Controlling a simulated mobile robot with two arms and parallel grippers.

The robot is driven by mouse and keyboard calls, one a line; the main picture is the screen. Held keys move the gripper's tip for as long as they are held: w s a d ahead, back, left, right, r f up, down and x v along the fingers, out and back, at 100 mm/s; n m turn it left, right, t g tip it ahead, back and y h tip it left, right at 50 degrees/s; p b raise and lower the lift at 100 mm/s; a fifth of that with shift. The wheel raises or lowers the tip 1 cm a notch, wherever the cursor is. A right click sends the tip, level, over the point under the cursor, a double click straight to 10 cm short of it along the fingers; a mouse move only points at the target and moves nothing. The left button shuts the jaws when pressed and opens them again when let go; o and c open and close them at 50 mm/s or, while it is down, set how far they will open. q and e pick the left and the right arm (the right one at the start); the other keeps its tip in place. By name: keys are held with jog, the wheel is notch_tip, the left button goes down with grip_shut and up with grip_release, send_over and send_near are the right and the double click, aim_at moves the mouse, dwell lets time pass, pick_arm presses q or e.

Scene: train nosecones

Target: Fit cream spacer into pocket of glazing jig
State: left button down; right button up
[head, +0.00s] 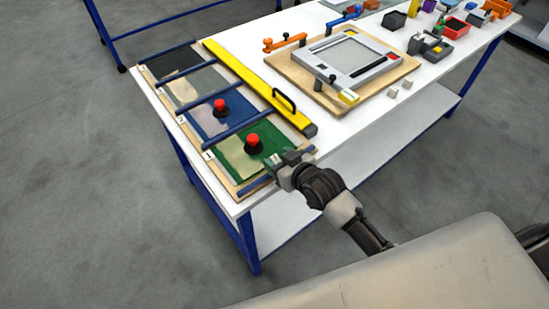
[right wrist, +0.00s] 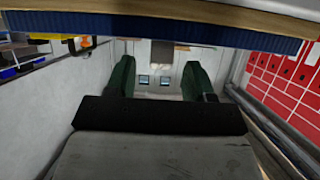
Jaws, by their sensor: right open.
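The glazing jig (head: 352,58) is a grey frame on a wooden board in the middle of the white table. A pale yellow-cream block (head: 348,97) sits at its front corner. Two small pale blocks (head: 392,93) lie on the table beside the board; I cannot tell which piece is the cream spacer. My right gripper (head: 280,160) is at the table's front edge, by the green panel and away from the jig. In the right wrist view, its green fingers (right wrist: 160,78) are apart with nothing held between them. My left gripper is not in view.
A wooden rack with blue rails holds coloured panels (head: 240,160) with red-topped black knobs (head: 252,142). A yellow bar with a black handle (head: 262,85) lies between rack and jig. Bins and tools (head: 455,28) crowd the far right. Bare table shows in front of the jig.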

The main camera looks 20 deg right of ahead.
jog(key=shift+x, duration=1.2)
grip_shut()
jog(key=shift+r, duration=0.15)
